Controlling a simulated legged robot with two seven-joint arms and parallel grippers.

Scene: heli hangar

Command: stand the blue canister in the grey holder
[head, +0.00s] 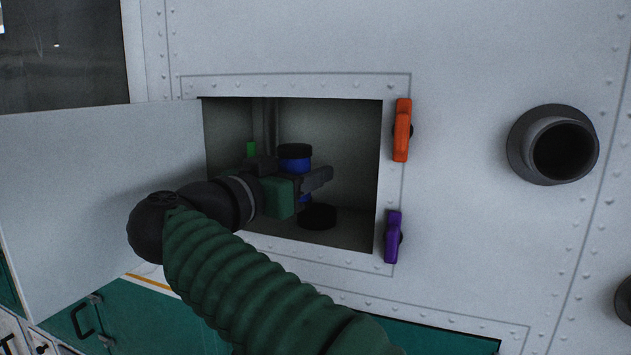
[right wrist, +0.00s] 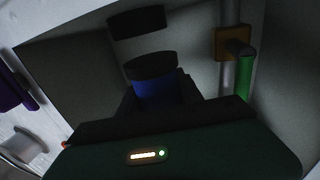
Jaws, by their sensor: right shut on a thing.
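The blue canister (head: 296,164) with a black cap is inside an open wall compartment. My right gripper (head: 312,182) is shut on its middle, with blue showing above and below the jaws. It looks roughly upright. In the right wrist view the canister (right wrist: 155,92) shows its black end above the jaws (right wrist: 155,105). A dark round shape (head: 317,216) is on the compartment floor just below the canister; a dark band (right wrist: 137,22) shows beyond it in the wrist view. I cannot tell whether these are the grey holder, nor whether the canister touches anything below. My left gripper is not in view.
The compartment door (head: 100,190) stands open at left. An orange handle (head: 402,130) and a purple handle (head: 392,237) are on the right frame. A grey pipe (right wrist: 229,70) with a green part (right wrist: 244,80) runs inside near the gripper. The compartment's right side is clear.

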